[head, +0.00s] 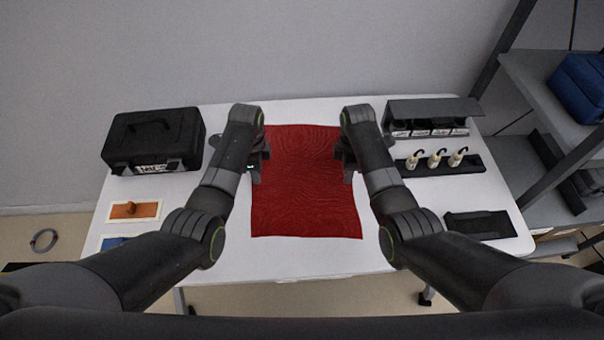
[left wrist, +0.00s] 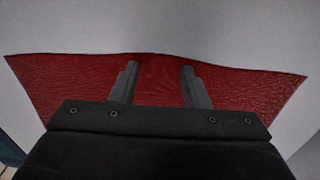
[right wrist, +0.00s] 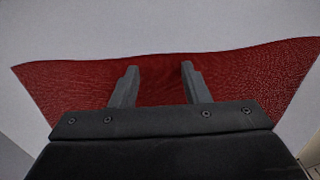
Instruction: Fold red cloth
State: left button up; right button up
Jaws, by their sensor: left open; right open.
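The red cloth (head: 305,195) lies spread out and unfolded on the white table (head: 300,262), slightly rippled. My left gripper (head: 260,166) is at the cloth's left edge in the head view, and my right gripper (head: 348,164) is at its right edge. In the left wrist view the two fingers (left wrist: 160,70) are apart with the cloth (left wrist: 155,85) showing between them, their tips close to its edge. The right wrist view shows the same: fingers (right wrist: 160,70) apart over the cloth (right wrist: 157,88). Nothing is held. Whether the fingertips touch the cloth I cannot tell.
At the right are a dark rack (head: 432,112), a black tray with several white bottles (head: 437,160) and a flat black tray (head: 480,225). Grey shelving (head: 560,100) stands beyond.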

pick_arm(q)
jog(key=shift+f, duration=0.1)
pick_arm(e)
jog(key=shift+f, duration=0.1)
pick_arm(q)
grip_shut()
pick_arm(e)
grip_shut()
dwell(0.4)
pick_arm(q)
jog(key=shift+r, duration=0.2)
